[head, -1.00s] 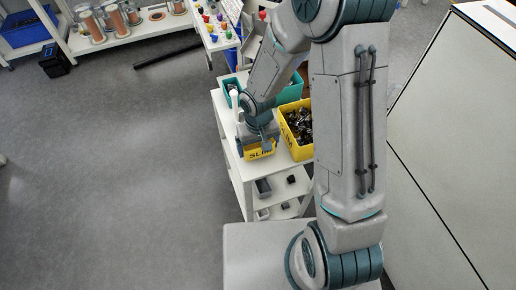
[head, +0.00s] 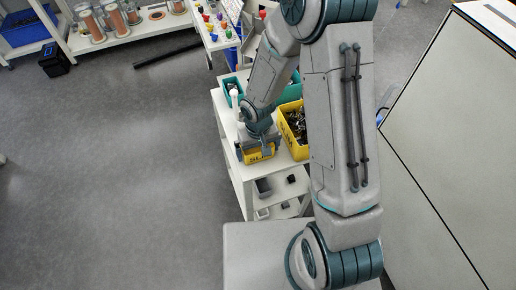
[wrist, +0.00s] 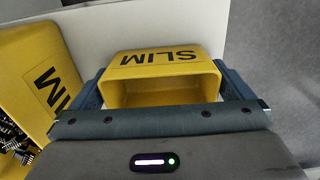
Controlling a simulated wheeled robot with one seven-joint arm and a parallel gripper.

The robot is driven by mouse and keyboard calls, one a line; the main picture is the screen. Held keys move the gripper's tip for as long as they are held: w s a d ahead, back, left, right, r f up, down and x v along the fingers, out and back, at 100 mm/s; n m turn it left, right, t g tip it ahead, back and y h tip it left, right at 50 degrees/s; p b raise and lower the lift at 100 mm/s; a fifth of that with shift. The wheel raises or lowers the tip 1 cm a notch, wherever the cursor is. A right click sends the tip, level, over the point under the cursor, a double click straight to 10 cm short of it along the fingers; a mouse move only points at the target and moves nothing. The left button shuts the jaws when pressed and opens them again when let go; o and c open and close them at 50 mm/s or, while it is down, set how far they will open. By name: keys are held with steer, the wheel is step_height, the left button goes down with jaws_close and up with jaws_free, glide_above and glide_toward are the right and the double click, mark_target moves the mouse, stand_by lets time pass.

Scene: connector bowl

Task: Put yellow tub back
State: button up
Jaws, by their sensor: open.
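A small yellow tub marked SLIM (head: 258,156) stands at the front left of the white cart's top. In the wrist view the same small tub (wrist: 170,60) lies between my fingers, with its label facing up in the picture and its inside looking empty. My gripper (head: 259,147) is open around it, one finger beside each side wall; I cannot tell whether they touch. A larger yellow tub (head: 298,146), full of dark metallic parts, stands just to the right. It also shows at the left of the wrist view (wrist: 40,75).
The white cart (head: 232,160) has lower shelves with small grey and black bins (head: 263,187). A teal bin (head: 229,86) stands behind on the cart top. A large pale panel (head: 450,130) stands at the right. Grey floor is clear at the left.

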step_height(320, 180, up, 12)
steer(key=s+d+r+m+t, duration=0.1)
steer(key=s+d+r+t, duration=0.1)
steer(key=s+d+r, duration=0.4)
steer(key=s+d+r+m+t, duration=0.1)
steer(key=s+d+r, duration=0.4)
steer(key=r, duration=0.6)
steer(key=shift+s+d+r+m+t, duration=0.15)
steer(key=shift+s+d+m+t, duration=0.25)
steer(key=shift+s+m, duration=0.2)
stand_by(0.7)
